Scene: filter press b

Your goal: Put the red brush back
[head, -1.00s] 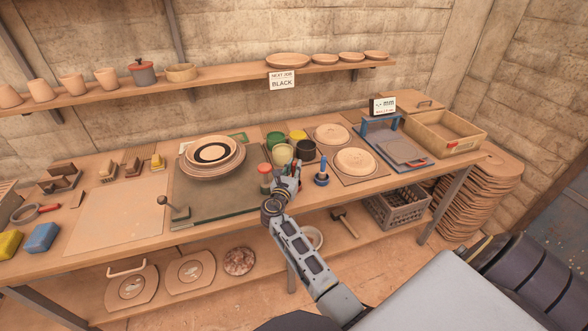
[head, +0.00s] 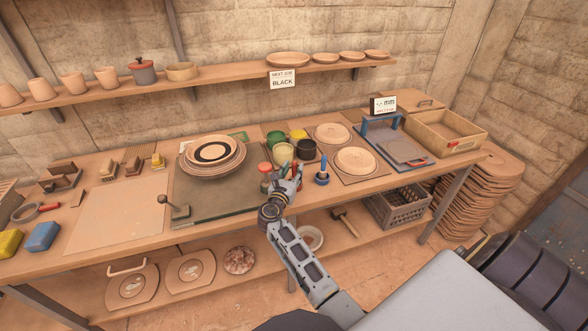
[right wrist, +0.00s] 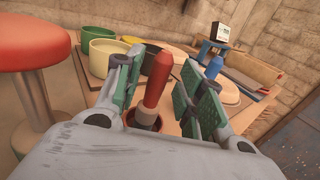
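The red brush (right wrist: 158,78) stands upright, handle up, between the fingers of my right gripper (right wrist: 164,88) in the right wrist view. Its lower end sits in a round holder (right wrist: 143,117); its bristles are hidden. The fingers are spread, with a clear gap on the right side of the handle; contact on the left is hard to judge. In the head view the right gripper (head: 285,178) is at the bench's front edge, largely hiding the brush. A blue brush (head: 321,170) stands in its own holder to the right. My left gripper is out of view.
A red-topped item (right wrist: 35,45) stands close left of the gripper. Green, yellow and black pots (head: 283,152) stand behind. The dark board with stacked plates (head: 211,156) lies left. A blue-framed stand (head: 400,150) and wooden box (head: 445,130) are at the right.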

